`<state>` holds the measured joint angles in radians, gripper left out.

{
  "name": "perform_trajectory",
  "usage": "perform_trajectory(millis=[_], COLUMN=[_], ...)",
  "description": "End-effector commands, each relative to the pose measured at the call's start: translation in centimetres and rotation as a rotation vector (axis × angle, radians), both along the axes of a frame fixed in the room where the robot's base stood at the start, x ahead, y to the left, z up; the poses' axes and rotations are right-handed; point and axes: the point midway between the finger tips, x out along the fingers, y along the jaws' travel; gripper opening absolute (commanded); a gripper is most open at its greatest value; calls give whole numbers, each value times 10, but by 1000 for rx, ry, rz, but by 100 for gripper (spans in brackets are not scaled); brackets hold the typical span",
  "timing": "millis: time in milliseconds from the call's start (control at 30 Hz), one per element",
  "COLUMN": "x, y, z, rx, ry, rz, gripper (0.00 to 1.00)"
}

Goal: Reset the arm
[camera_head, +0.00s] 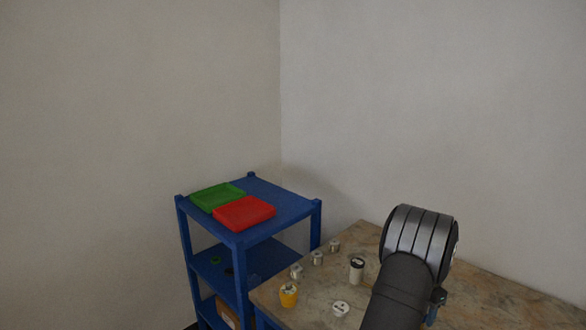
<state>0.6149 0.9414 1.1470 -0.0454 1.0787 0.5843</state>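My arm rises at the right of the head view, with a dark grey link and a thick joint banded in silver over the table (470,305). My gripper is not clearly seen. A small dark part sticks out beside the link at lower right, and I cannot tell whether it belongs to the gripper. Whether the gripper is open, shut or holding something is hidden.
Several small vessels stand on the table left of my arm, including a yellow one (289,295), a white one (340,308) and a dark-topped one (357,270). A blue shelf (285,200) at left bears green (217,197) and red (244,212) trays.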

Motion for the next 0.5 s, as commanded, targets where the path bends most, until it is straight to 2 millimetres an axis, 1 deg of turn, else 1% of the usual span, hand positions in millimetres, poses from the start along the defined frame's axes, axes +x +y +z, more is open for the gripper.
perform_trajectory(millis=[500], x=[0], y=[1], z=[1], rx=[0], ry=[0], rz=[437], gripper=[54])
